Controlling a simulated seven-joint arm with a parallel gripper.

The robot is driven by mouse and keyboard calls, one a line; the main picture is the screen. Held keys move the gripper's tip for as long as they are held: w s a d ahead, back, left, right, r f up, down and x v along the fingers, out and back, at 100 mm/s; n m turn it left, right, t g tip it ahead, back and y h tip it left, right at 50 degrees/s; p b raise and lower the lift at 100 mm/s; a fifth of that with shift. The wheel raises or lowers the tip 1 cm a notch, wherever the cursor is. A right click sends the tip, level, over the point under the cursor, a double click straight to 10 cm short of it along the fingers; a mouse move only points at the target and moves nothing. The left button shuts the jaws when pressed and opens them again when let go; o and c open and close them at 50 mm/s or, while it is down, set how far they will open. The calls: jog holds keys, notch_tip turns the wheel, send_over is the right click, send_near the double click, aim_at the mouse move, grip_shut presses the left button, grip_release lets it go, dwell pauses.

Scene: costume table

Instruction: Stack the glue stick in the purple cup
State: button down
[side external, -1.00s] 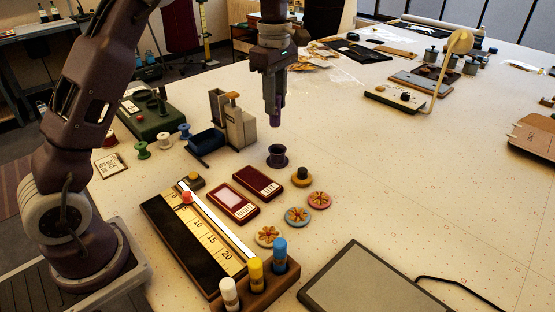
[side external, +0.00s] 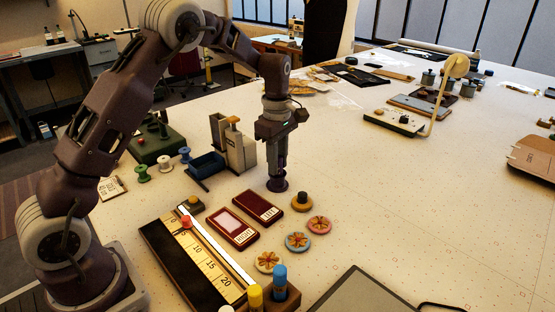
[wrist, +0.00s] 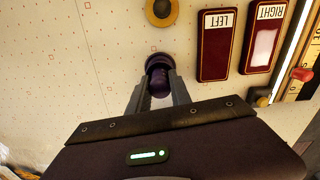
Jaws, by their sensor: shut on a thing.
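The small dark purple cup (side external: 277,185) stands upright on the table, directly below my gripper (side external: 276,174) in the side view. In the wrist view the cup's rim (wrist: 160,57) shows just past my fingertips. My gripper (wrist: 160,92) is shut on a purple stick (wrist: 159,81), which appears to be the glue stick. The stick's lower end lines up with the cup's mouth. My fingers reach down to the cup, so how deep the stick sits inside is hidden.
Maroon LEFT (side external: 258,206) and RIGHT (side external: 232,227) plaques lie in front of the cup. A yellow-and-black knob (side external: 301,200) is close on the right. A grey holder (side external: 238,150) stands behind left. A rack (side external: 284,300) holds upright glue sticks at the front. Open table lies right.

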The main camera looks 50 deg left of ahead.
jog(key=c, duration=1.2)
grip_release()
jog(key=shift+f, duration=0.1)
jog(key=shift+o, duration=0.2)
notch_tip(320, 180, up, 13)
jog(key=s+d+r+m+t, duration=0.1)
jog(key=s+d+r+m, duration=0.1)
jog(key=s+r+m, duration=0.35)
jog(key=s+d+r+m+t, duration=0.2)
jog(key=s+d+r+m, duration=0.1)
jog(key=s, duration=0.5)
jog(key=s+d+f+m+t, duration=0.1)
jog(key=s+f+m, duration=0.1)
jog(key=s+m, duration=0.3)
jog(key=s+d+f+m+t, duration=0.1)
jog(key=s+m, duration=0.5)
jog(key=s, duration=0.7)
notch_tip(320, 180, down, 3)
jog(key=shift+s+d+r+t, duration=0.2)
jog(key=shift+s+d+t, duration=0.1)
jog(key=shift+d, duration=0.35)
jog(key=shift+m, duration=0.25)
